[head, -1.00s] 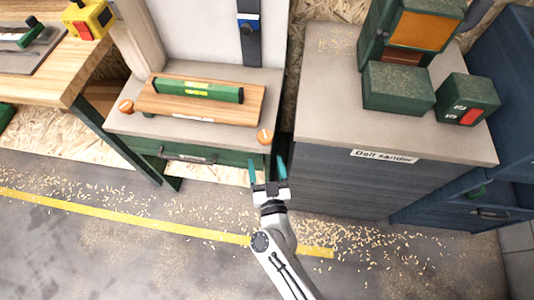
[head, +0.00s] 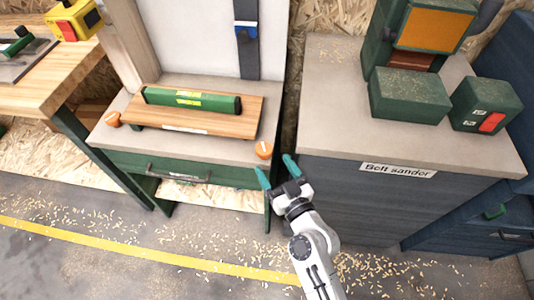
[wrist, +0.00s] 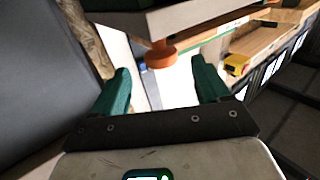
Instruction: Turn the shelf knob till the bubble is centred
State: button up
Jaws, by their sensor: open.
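A wooden shelf board (head: 150,118) lies on the grey top of a green cabinet, with a green spirit level (head: 192,100) on it. The bubble is too small to read. One orange knob (head: 264,150) is at the shelf's right front corner and another orange knob (head: 113,119) is at its left end. My gripper (head: 274,168) is open and empty, just in front of and below the right knob. In the wrist view, the orange knob (wrist: 160,56) shows beyond and between the open green fingers (wrist: 162,88), apart from them.
A belt sander cabinet (head: 350,195) with a grey top stands close on the right, leaving a narrow gap. A wooden workbench (head: 40,75) is on the left. The cabinet's drawer handle (head: 178,175) sticks out below. The floor in front is open, with shavings.

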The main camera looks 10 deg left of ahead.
aim_at(266, 157)
jog(key=shift+x, duration=2.5)
jog(key=shift+c, duration=0.3)
jog(key=c, duration=1)
jog(key=shift+r+m+t+h+p, duration=0.1)
jog(key=shift+m+t+h+p, duration=0.55)
jog(key=shift+p, duration=1)
jog(key=shift+s+a+h+p, duration=0.1)
jog(key=shift+a+h+p, duration=0.1)
jog(key=shift+h+p, duration=0.45)
